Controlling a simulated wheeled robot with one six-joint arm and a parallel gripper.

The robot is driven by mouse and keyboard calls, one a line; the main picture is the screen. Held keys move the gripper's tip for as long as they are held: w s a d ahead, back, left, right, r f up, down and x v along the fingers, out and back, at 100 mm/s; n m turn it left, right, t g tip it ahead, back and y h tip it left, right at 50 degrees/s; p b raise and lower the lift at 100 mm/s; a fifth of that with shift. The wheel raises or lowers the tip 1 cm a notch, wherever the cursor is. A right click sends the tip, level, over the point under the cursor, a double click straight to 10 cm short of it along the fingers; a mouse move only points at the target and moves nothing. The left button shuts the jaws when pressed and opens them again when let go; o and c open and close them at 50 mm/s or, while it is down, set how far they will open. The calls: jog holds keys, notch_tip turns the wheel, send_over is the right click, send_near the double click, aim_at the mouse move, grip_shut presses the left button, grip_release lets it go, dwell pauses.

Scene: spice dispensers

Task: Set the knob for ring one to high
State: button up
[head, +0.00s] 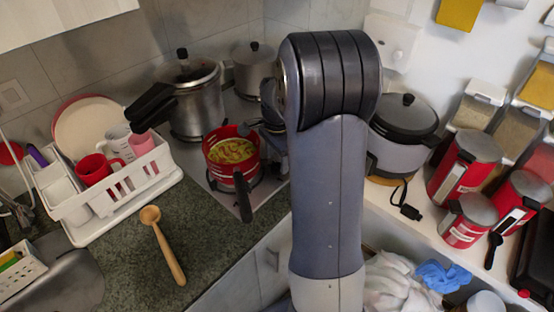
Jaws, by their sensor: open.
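A silver stove top (274,186) stands in the corner, partly covered by pots and my arm. A red pot (232,165) with yellow food inside sits at its front, its black handle pointing toward me. A large pressure cooker (190,98) stands behind it, and a lidded steel pot (250,68) is at the back. I cannot make out any knob or ring marking; the stove's right part is hidden behind my arm. My arm rises through the middle of the view. Its dark wrist parts show just right of the red pot, but my gripper's fingers are hidden.
A white dish rack (128,195) with cups and a wooden spoon (162,245) lie on the dark counter at left. A rice cooker (402,130) and red canisters (465,165) stand on the right counter. An open drawer with cloths is below.

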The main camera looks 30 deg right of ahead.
jog(key=shift+f, duration=0.75)
jog(key=shift+c, duration=0.5)
jog(key=c, duration=0.9)
